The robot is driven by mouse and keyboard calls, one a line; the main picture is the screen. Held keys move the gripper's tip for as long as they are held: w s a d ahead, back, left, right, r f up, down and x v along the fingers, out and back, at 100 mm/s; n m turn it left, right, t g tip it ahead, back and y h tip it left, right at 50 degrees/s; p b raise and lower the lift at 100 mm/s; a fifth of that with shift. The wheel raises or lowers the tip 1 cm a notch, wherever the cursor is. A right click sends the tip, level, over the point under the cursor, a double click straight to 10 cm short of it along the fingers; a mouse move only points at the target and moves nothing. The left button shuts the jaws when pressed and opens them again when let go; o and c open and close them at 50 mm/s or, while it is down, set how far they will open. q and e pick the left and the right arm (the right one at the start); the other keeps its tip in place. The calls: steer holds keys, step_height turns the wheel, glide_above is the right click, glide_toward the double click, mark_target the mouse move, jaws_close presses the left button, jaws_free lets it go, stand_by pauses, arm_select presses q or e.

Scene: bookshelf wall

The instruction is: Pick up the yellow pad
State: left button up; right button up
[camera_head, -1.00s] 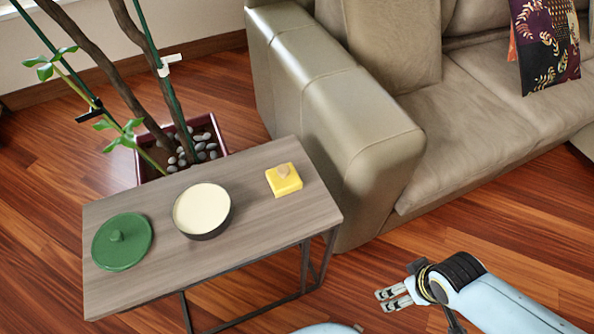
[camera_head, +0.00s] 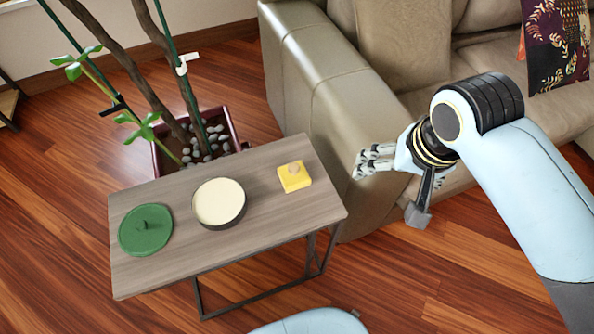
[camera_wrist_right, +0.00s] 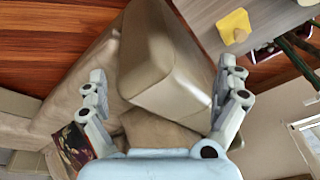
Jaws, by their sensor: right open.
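The yellow pad (camera_head: 294,178) is a small square block with a round tan knob on top. It lies near the right end of the grey wooden side table (camera_head: 265,214). My right gripper (camera_head: 362,163) is open and empty, to the right of the pad and apart from it, in front of the sofa arm. In the right wrist view the pad (camera_wrist_right: 235,25) is at the upper right, beyond the open fingers (camera_wrist_right: 165,82). My left gripper is out of view.
A round dark pan with a cream inside (camera_head: 218,202) and a green lid (camera_head: 146,230) stand on the same table. A beige sofa (camera_head: 335,95) is behind on the right. A potted plant (camera_head: 205,140) stands behind the table. Wooden floor (camera_head: 400,290) is clear in front.

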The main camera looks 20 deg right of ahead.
steer(key=w+a+f+m+y, duration=0.1)
steer(key=w+a+f+m, duration=0.2)
steer(key=w+m, duration=0.25)
steer(key=w+a+f+m, duration=0.2)
steer(key=w+a+m, duration=0.1)
steer(key=w+m, duration=0.25)
steer(key=m+g, duration=0.2)
steer(key=m, duration=0.6)
glide_above(295, 168)
steer(key=d, duration=0.1)
step_height(295, 168, down, 2)
steer(key=shift+s+f+y, duration=0.1)
steer(key=shift+f+y, duration=0.15)
steer(key=shift+y, duration=0.15)
steer(key=shift+a+f+m, duration=0.1)
steer(key=shift+f+m, duration=0.05)
steer(key=shift+m, duration=0.15)
steer(key=shift+f+b, duration=0.3)
steer(key=f+b, duration=0.1)
steer(key=b, duration=0.1)
steer(key=f+b, duration=0.3)
steer(key=f, duration=0.1)
steer(key=shift+w+a+b, duration=0.3)
steer(key=shift+b, duration=0.1)
steer(key=f+b, duration=0.5)
steer(key=b, duration=0.1)
steer(key=shift+a+f, duration=0.1)
steer(key=shift+a, duration=0.1)
steer(key=c, duration=1)
